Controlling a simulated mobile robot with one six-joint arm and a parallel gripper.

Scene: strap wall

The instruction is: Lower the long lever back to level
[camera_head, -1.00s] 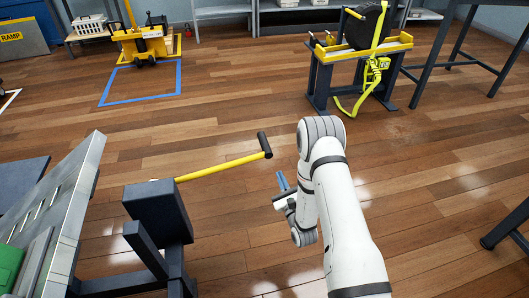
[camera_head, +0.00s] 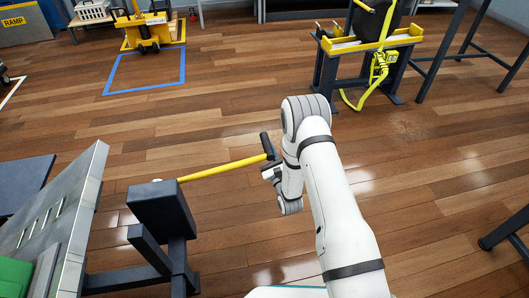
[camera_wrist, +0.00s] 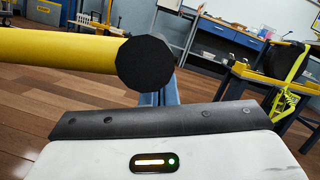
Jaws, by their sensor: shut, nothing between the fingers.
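The long lever is a yellow bar (camera_head: 222,168) with a black cross grip (camera_head: 268,147) at its free end. It runs from a dark pivot block (camera_head: 162,207) on a stand and slopes slightly upward to the right in the head view. My gripper is right beside the grip; its blue fingers (camera_wrist: 157,100) show in the wrist view, shut and empty. There the grip's round black end (camera_wrist: 145,62) and the yellow bar (camera_wrist: 55,45) stand in front of the fingers and partly cover them. I cannot tell whether they touch.
A grey slanted panel (camera_head: 70,215) stands left of the pivot block. A yellow-topped stand with a strap (camera_head: 372,45) is at the back right. A blue floor square (camera_head: 145,72) lies at the back left. The wooden floor between is clear.

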